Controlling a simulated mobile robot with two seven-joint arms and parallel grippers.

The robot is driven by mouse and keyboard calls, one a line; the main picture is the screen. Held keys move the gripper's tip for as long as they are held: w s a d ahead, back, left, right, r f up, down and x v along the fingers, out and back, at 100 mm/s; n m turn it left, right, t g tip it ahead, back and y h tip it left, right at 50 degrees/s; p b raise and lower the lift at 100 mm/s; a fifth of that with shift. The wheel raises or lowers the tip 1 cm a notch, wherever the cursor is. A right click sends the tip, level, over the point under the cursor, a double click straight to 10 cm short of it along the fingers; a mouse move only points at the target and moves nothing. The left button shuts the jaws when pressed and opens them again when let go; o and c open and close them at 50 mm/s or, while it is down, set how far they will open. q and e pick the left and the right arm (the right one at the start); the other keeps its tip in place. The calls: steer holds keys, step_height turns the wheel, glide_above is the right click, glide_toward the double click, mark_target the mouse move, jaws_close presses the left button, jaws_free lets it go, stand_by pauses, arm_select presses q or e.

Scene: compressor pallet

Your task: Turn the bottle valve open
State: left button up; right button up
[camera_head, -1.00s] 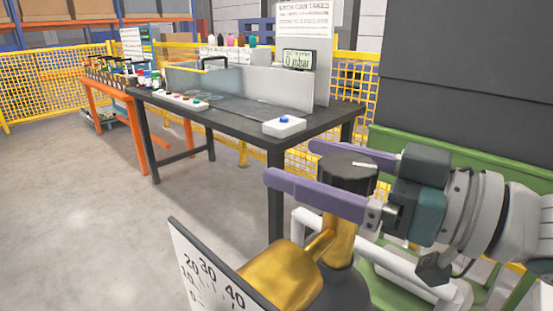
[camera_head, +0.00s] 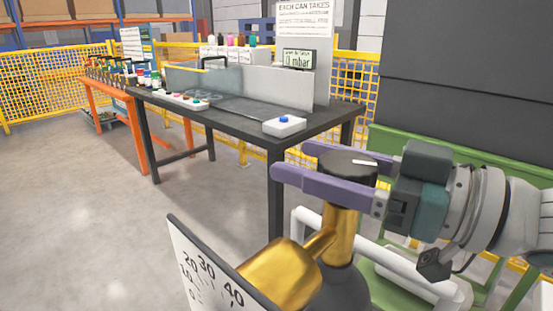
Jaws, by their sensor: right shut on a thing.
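The bottle valve has a dark round knob (camera_head: 347,165) with a white mark on top, pointing to the right. The knob sits on a brass valve body (camera_head: 340,226) above a dark bottle (camera_head: 341,288). A brass side piece (camera_head: 278,273) leads to a white gauge (camera_head: 215,278) with numbers on its face. My right gripper (camera_head: 290,163) comes in from the right. Its two purple fingers lie on either side of the knob and are shut on it. My left gripper is not in view.
A dark workbench (camera_head: 230,122) stands behind, with a white box with a blue button (camera_head: 284,125) and a display reading 0 mbar (camera_head: 299,60). White rails and a green frame (camera_head: 480,155) surround the bottle. Open floor (camera_head: 90,220) lies to the left.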

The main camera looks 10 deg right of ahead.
mark_target(375, 179)
steer(key=shift+s+a+n+g+y, duration=0.1)
steer(key=shift+s+n+g+y, duration=0.05)
steer(key=shift+n+g+y, duration=0.5)
steer(key=o, duration=1.4)
steer(key=shift+c, duration=0.2)
steer(key=b+v, duration=0.1)
steer(key=v, duration=0.9)
steer(key=shift+r, duration=0.1)
